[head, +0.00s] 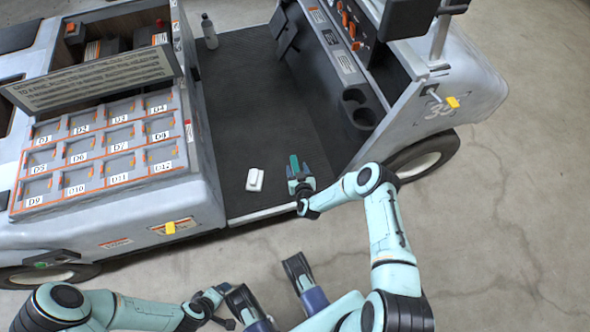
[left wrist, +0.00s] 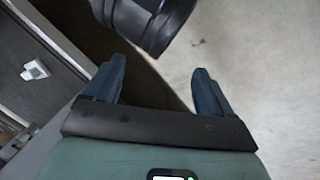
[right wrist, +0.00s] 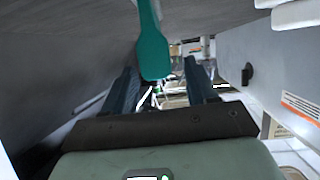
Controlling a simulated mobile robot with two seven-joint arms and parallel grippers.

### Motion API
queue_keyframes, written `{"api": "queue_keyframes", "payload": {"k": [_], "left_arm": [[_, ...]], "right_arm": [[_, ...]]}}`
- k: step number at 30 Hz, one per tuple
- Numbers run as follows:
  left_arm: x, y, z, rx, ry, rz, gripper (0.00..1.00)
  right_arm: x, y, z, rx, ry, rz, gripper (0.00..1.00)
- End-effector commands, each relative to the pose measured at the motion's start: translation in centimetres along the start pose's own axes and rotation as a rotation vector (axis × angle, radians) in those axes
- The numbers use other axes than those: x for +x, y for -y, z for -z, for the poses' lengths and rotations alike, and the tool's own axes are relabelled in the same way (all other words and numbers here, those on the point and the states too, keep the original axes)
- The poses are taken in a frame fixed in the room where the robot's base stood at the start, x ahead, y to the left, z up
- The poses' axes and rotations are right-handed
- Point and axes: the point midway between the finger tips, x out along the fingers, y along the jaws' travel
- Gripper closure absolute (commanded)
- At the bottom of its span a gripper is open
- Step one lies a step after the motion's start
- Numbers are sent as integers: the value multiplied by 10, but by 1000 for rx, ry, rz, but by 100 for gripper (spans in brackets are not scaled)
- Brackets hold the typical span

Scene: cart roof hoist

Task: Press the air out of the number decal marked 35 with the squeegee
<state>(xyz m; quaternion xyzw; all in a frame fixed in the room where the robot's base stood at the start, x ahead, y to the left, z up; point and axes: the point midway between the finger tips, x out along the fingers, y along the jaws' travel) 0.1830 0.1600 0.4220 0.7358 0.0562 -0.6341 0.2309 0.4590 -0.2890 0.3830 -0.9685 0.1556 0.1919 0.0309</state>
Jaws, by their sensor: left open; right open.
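The number decal marked 35 (head: 440,111) is on the cart's grey side panel at the right, above the wheel, with a yellow tab beside it. A teal tool with a narrow handle and a wider flat end (right wrist: 152,50) shows ahead of my right gripper (right wrist: 160,72); I cannot tell whether it is the squeegee. In the head view my right gripper (head: 299,177) is low over the cart floor, open, with the teal tool (head: 294,162) at its fingertips. My left gripper (head: 270,284) is open and empty outside the cart, near my body; its fingers also show in the left wrist view (left wrist: 158,66).
A white block (head: 255,179) lies on the dark cart floor (head: 235,110), left of my right gripper. A bottle (head: 209,32) stands at the back. A bank of labelled drawers (head: 100,150) is left; a console with cup holders (head: 360,108) is right. The concrete outside is clear.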

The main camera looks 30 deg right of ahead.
Motion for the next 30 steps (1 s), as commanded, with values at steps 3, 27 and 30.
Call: {"api": "queue_keyframes", "payload": {"k": [3, 27, 30], "left_arm": [[13, 5, 14, -4, -42, 3, 16], [16, 6, 22, -5, -65, 4, 16], [14, 5, 21, -4, -61, 4, 16]], "right_arm": [[20, 0, -4, 0, 1, -2, 43], [30, 1, 0, 0, 0, 1, 99], [29, 1, 3, 0, 0, 1, 99]]}}
